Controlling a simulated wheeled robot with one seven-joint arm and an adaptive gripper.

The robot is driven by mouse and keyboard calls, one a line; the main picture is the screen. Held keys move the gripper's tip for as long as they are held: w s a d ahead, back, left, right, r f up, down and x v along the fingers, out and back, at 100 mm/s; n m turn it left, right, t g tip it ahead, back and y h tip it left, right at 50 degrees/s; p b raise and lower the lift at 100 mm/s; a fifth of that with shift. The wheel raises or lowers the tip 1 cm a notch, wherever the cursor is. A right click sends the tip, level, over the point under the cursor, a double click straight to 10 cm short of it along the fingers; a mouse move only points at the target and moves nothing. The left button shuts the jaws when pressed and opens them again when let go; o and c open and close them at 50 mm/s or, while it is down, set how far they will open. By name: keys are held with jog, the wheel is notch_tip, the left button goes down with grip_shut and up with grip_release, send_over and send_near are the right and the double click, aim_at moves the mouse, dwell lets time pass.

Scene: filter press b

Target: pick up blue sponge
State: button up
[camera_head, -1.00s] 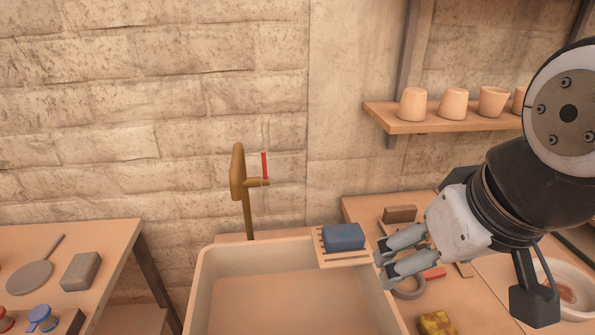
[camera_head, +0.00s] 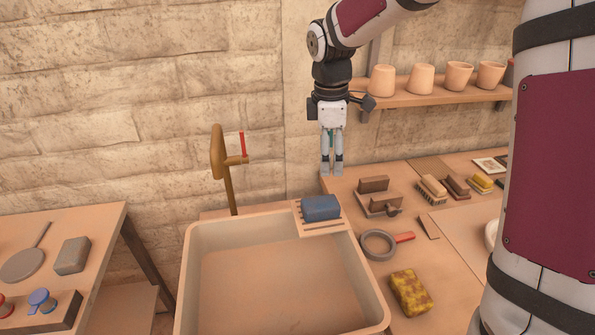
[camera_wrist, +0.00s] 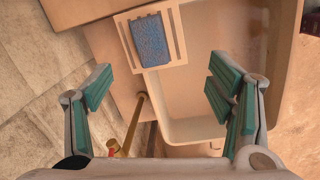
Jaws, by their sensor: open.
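The blue sponge (camera_head: 321,208) lies on the slatted ledge (camera_head: 318,228) at the sink's back right corner. In the wrist view the sponge (camera_wrist: 151,41) shows at the top, between and beyond the fingers, on the same slatted ledge (camera_wrist: 177,21). My gripper (camera_head: 332,172) points down and hangs above and behind the sponge in the head view. Its fingers are spread and empty in the wrist view (camera_wrist: 160,88), and nothing touches the sponge.
The sink basin (camera_head: 188,275) lies left of the ledge. A brass tap (camera_head: 227,180) with a red lever stands behind it. A shelf (camera_head: 425,98) holds several cups.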

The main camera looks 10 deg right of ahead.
jog(key=w+f+n, duration=0.2)
jog(key=w+f, duration=0.2)
jog(key=p, duration=0.2)
send_near(321, 202)
jog(key=shift+n+g+y, duration=0.3)
jog(key=shift+n+y, duration=0.1)
jog(key=f, duration=0.3)
jog(key=w+d+f, duration=0.1)
jog(key=f, duration=0.1)
jog(key=shift+f, duration=0.15)
jog(key=f, duration=0.3)
jog(key=f+p, duration=0.1)
jog(key=shift+s+a+f, duration=0.2)
jog(key=shift+s+f, duration=0.1)
jog(key=shift+f, duration=0.35)
jog(key=c, duration=1.2)
jog(key=shift+r, duration=0.15)
